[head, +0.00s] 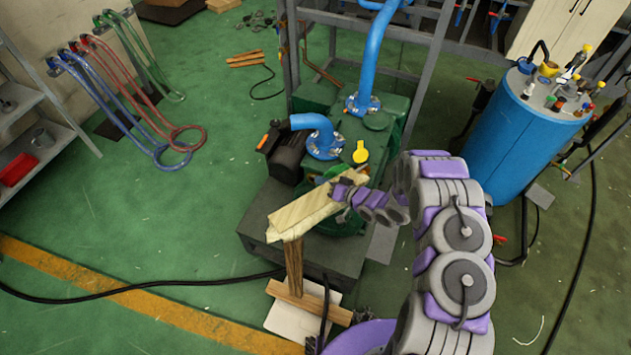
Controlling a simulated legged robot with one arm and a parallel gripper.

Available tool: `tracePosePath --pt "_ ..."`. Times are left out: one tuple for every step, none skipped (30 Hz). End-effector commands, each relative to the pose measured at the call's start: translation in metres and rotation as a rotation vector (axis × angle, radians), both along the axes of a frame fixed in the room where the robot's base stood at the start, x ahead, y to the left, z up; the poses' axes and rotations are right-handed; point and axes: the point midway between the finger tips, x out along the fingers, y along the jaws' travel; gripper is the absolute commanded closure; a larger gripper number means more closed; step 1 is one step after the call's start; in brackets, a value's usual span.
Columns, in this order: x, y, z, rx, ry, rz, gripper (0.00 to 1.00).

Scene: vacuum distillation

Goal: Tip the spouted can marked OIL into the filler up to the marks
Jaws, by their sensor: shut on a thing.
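My gripper (340,191) reaches in from the right, over the near end of the dark green pump (385,135). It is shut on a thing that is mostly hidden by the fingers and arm. A bright green piece (330,173) shows just beyond the fingertips and appears to be part of the spouted can. Its OIL marking and spout cannot be made out. A yellow round piece (361,152) stands on the pump just behind the gripper; I cannot tell whether it is the filler. The level marks are not visible.
A pale board (297,215) on a wooden post (293,265) stands close to the left of my gripper. Blue pipes (315,123) rise behind. A blue tank (530,115) stands at right. Black cables (150,290) cross the floor. Green floor (190,220) is open at left.

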Motion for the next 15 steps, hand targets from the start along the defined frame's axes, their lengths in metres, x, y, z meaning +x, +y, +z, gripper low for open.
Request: tracePosePath --pt "-0.001 0.002 -0.006 -0.016 -0.013 0.002 1.0" --pt "-0.003 0.003 -0.009 -0.028 -0.023 0.003 1.0" --pt "-0.004 0.004 -0.013 -0.043 -0.035 0.005 1.0" --pt "-0.005 0.005 -0.016 -0.053 -0.043 0.005 1.0" --pt "-0.006 0.006 -0.019 -0.065 -0.052 0.007 1.0" --pt "-0.007 0.007 -0.023 -0.08 -0.064 0.008 1.0" --pt "-0.008 0.008 -0.026 -0.091 -0.073 0.008 1.0" --pt "-0.009 0.008 -0.029 -0.103 -0.083 0.009 1.0" --pt "-0.01 0.009 -0.033 -0.118 -0.095 0.01 1.0" --pt "-0.011 0.01 -0.035 -0.129 -0.103 0.01 1.0" --pt "-0.011 0.011 -0.038 -0.14 -0.113 0.011 1.0" --pt "-0.012 0.012 -0.042 -0.154 -0.125 0.013 1.0" --pt "-0.013 0.013 -0.044 -0.165 -0.135 0.014 1.0" --pt "-0.013 0.014 -0.047 -0.175 -0.143 0.014 1.0" --pt "-0.014 0.014 -0.049 -0.186 -0.152 0.015 1.0"
